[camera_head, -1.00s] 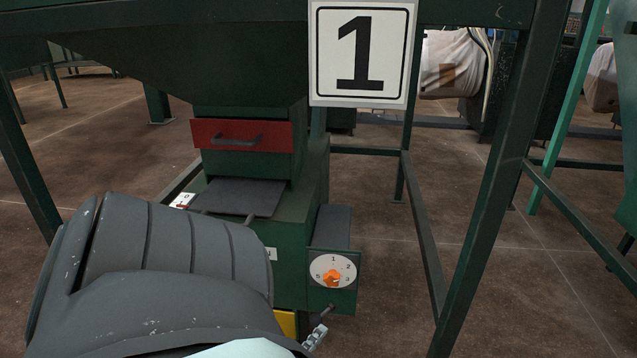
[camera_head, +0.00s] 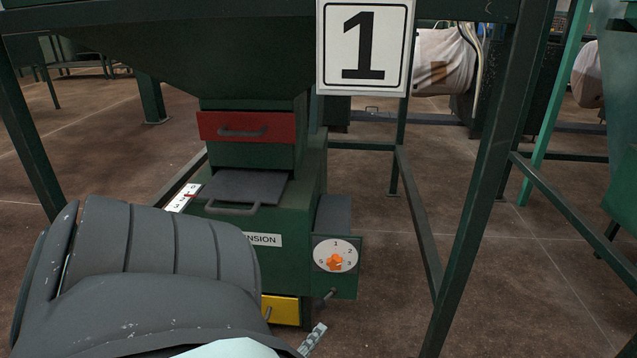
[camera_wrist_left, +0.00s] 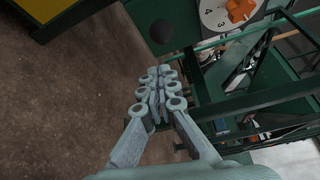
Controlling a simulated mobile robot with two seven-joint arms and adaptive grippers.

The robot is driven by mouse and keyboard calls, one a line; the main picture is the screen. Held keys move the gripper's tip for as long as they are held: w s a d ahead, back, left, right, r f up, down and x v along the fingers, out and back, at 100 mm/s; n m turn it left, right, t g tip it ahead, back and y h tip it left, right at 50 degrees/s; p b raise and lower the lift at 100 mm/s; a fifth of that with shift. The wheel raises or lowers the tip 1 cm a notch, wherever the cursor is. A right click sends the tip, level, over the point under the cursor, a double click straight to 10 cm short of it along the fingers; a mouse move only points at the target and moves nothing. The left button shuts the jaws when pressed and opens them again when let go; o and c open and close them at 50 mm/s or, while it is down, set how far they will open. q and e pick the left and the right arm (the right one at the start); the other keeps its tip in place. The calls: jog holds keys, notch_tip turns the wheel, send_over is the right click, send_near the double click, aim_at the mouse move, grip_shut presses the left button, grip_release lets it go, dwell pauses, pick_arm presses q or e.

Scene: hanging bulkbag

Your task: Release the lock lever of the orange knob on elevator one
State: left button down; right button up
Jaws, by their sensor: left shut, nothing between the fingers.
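The orange knob (camera_head: 335,262) sits on a white numbered dial (camera_head: 348,248) on the green box of elevator one, under the "1" sign (camera_head: 364,47). In the left wrist view the knob (camera_wrist_left: 239,9) shows at the top edge, on the dial marked 3 and 4. A short lever with a dark round end (camera_wrist_left: 161,31) sticks out below the dial; in the head view it shows as a small rod (camera_head: 329,295). My left gripper (camera_head: 318,331) is shut and empty, below the lever and apart from it. In the wrist view its fingertips (camera_wrist_left: 158,78) are together. My right gripper is not in view.
A red drawer (camera_head: 246,127) and a grey tray (camera_head: 240,187) are above and left of the dial. A yellow drawer (camera_head: 281,309) is low on the machine. A green frame leg (camera_head: 480,205) stands to the right, with open floor beyond.

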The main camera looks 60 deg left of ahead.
pick_arm(q)
jog(key=s+a, duration=0.1)
jog(key=s, duration=0.5)
jog(key=shift+s+r+p, duration=0.2)
jog(key=shift+r+p, duration=0.05)
jog(key=shift+p, duration=0.05)
